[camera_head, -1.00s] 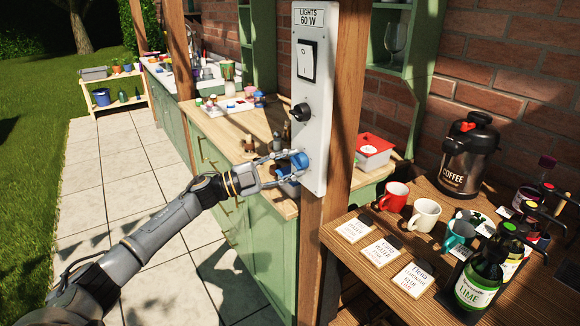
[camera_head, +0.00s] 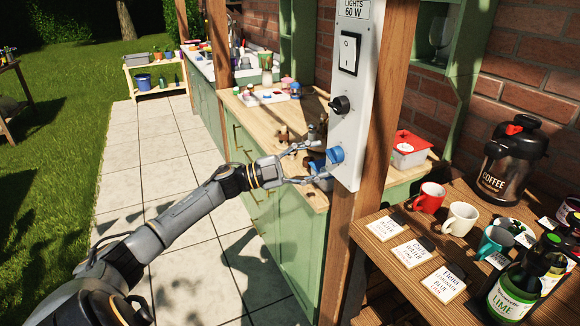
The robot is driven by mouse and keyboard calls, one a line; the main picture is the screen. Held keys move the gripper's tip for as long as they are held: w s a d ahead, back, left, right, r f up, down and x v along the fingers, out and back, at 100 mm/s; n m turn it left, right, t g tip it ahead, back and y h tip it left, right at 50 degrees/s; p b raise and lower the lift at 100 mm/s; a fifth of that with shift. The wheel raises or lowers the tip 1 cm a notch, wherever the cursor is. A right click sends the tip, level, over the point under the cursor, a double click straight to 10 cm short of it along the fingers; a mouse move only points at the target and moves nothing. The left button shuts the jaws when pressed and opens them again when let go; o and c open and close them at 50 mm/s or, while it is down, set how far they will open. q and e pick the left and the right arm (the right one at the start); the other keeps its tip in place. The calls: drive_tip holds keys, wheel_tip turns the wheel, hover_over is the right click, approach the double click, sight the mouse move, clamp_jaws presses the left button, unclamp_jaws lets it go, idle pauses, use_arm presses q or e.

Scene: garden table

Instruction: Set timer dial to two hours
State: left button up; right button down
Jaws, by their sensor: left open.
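A white panel (camera_head: 350,105) is fixed to a wooden post. It carries a rocker switch (camera_head: 348,52), a black knob (camera_head: 341,104) and, lowest, a blue dial (camera_head: 335,155). No label near the knob or dial can be read, so which of them is the timer and what it is set to cannot be told. My left gripper (camera_head: 318,162) is open just left of the blue dial. Its two fingers are spread and point toward it, with nothing seen between them but the counter's things behind. My right gripper is not in view.
A green cabinet with a wooden counter (camera_head: 258,121) stands behind the gripper. A wooden table (camera_head: 385,262) at right holds cards, a red mug (camera_head: 429,197), a white mug (camera_head: 460,218), a coffee dispenser (camera_head: 509,160) and bottles. The paving at left is free.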

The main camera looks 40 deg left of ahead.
use_arm(q)
drive_tip(key=v, duration=0.9)
drive_tip(key=shift+s+a, duration=0.1)
drive_tip(key=a+f+n+t+y, duration=0.1)
drive_tip(key=a+f+n+y, duration=0.2)
drive_tip(key=f, duration=0.5)
drive_tip(key=a+f+n+y, duration=0.1)
drive_tip(key=f+n+y, duration=0.3)
drive_tip(key=f, duration=0.4)
drive_tip(key=a+f+n+t+y, duration=0.1)
drive_tip(key=a+f+n+y, duration=0.2)
drive_tip(key=f, duration=0.5)
drive_tip(key=s+d+f+n+g+y, duration=0.2)
drive_tip(key=s+f, duration=0.2)
drive_tip(key=f, duration=0.5)
drive_tip(key=s+d+f+n+g+y, duration=0.1)
drive_tip(key=s+f+n+g+y, duration=0.2)
drive_tip(key=f, duration=0.6)
drive_tip(key=s+d+f+n+g, duration=0.1)
drive_tip(key=s+d+f+g, duration=0.3)
drive_tip(key=s+d+f, duration=0.65)
drive_tip(key=s+d+f+n+g, duration=0.1)
drive_tip(key=s+d+f+g, duration=0.4)
drive_tip(key=s+f, duration=0.9)
drive_tip(key=s+d+f+g+h, duration=0.1)
drive_tip(key=s+d+f+g, duration=0.1)
drive_tip(key=s+d, duration=0.9)
drive_tip(key=shift+s+f+n+h, duration=0.3)
drive_tip(key=shift+s+f, duration=0.05)
drive_tip(key=shift+s, duration=0.65)
